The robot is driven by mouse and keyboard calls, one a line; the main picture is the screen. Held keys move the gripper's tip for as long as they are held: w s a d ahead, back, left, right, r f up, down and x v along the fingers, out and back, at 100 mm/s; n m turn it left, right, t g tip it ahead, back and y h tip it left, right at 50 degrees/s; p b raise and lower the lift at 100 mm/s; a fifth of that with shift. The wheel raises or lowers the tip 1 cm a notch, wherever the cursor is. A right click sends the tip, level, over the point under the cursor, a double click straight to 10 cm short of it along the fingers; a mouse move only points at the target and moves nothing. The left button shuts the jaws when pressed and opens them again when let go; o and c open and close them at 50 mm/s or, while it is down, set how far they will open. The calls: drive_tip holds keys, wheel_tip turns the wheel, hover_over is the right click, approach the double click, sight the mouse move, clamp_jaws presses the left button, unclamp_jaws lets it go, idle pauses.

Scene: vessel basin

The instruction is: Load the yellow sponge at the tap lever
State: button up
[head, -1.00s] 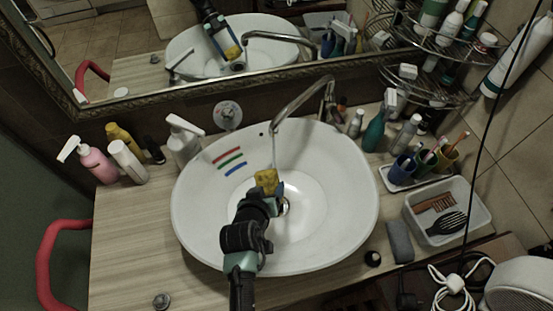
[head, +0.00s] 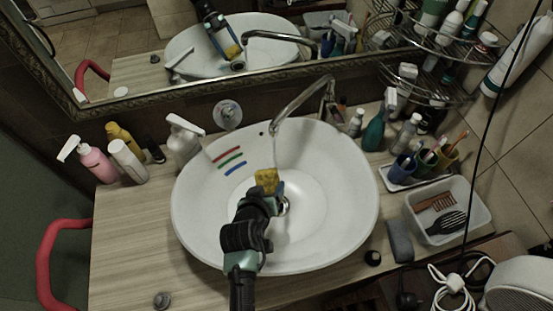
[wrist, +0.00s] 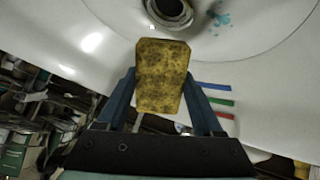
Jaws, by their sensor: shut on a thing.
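The yellow sponge (head: 266,177), mottled with dark spots, is held over the white basin (head: 335,235). My gripper (head: 271,188) is shut on it, and the wrist view shows the sponge (wrist: 160,72) between the two blue fingers (wrist: 160,88). The metal tap (head: 300,97) arches over the basin's back rim, with its spout behind and above the sponge. Its lever is too small to make out clearly near the tap's base. A thin streak below the spout may be water. The drain (wrist: 170,10) lies beyond the sponge in the wrist view; my gripper partly hides it in the head view.
Red, green and blue stripes (head: 230,160) mark the basin wall. A cyan patch (wrist: 221,18) is near the drain. Bottles (head: 127,160) stand left; cups (head: 403,167) and a plastic tub (head: 475,206) stand right. A mirror (head: 130,50) is behind. The left counter is mostly clear.

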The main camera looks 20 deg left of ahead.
sight(268, 189)
drive_tip(key=shift+r, duration=0.1)
drive_tip(key=p+v, duration=0.4)
drive_tip(key=v, duration=0.1)
drive_tip(key=shift+s+r+p, duration=0.25)
drive_tip(key=shift+s+p, duration=0.35)
idle(0.4)
